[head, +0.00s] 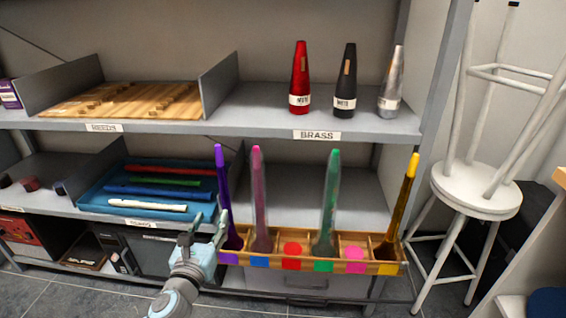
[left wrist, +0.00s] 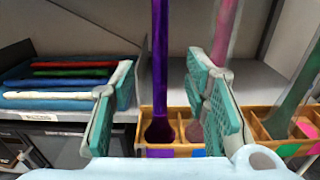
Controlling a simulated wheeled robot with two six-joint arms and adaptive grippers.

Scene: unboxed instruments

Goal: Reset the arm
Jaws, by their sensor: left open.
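My left gripper (head: 208,224) is open and empty in front of the left end of the wooden compartment box (head: 340,266). A purple instrument (head: 222,180) stands upright in the box's purple-marked compartment. In the left wrist view, the purple instrument (left wrist: 159,75) shows between my left gripper's (left wrist: 160,110) spread fingers, apart from both; its depth relative to the fingertips is hard to tell. A pink instrument (head: 260,195) stands over the blue mark, a green one (head: 329,200) over the green mark, and a yellow one (head: 404,205) leans over the yellow mark. My right gripper is out of view.
A blue tray (head: 95,202) with several flute-like instruments lies on the shelf to the left. The upper shelf holds a wooden board (head: 125,100) and red, black and silver cones (head: 346,80). White stools (head: 476,190) stand at right. Floor shows in front.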

